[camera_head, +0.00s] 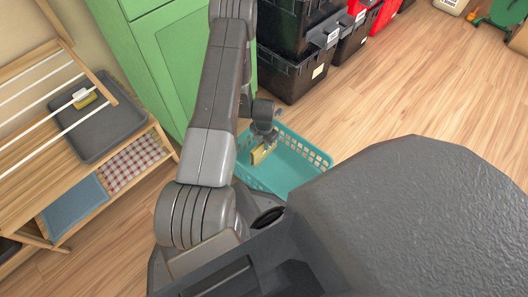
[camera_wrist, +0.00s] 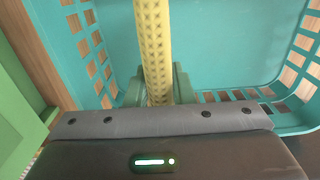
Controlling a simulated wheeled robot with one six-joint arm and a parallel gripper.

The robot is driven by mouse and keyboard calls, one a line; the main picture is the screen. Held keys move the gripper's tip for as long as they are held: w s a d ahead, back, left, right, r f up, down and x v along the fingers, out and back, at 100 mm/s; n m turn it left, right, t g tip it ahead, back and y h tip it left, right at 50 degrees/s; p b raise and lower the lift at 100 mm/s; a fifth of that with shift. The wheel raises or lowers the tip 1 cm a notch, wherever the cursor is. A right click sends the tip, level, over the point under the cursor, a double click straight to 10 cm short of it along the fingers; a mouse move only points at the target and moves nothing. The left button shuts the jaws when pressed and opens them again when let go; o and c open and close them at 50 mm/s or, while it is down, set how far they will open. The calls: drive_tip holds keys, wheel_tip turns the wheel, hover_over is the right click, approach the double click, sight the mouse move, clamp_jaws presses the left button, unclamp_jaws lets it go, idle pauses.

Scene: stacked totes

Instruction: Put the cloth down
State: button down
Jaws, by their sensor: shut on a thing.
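My gripper (camera_head: 264,141) is shut on a yellow cloth (camera_head: 259,155) and holds it over the teal basket (camera_head: 319,153). In the wrist view the yellow cloth (camera_wrist: 154,45) is a narrow strip with a dark dotted pattern, gripped between the green-grey fingers of my gripper (camera_wrist: 158,88). The smooth floor of the teal basket (camera_wrist: 225,40) lies behind the cloth, with slotted walls to the left and right. I cannot tell whether the cloth touches the basket floor.
A green cabinet (camera_head: 165,65) stands behind the basket to the left. Black crates (camera_head: 290,78) are stacked behind it. A wooden rack at left holds a grey tray (camera_head: 105,135), a blue cloth (camera_head: 75,205) and a red checked cloth (camera_head: 132,162). The wooden floor (camera_head: 425,100) at right is clear.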

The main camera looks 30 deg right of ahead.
drive_tip(key=shift+f+b, duration=0.7)
drive_tip(key=shift+f, duration=1.55)
drive_tip(key=shift+f, duration=0.1)
drive_tip(key=c, duration=1.3)
unclamp_jaws()
drive_tip(key=shift+o, duration=0.2)
wheel_tip(320, 180, up, 12)
drive_tip(key=p, duration=0.4)
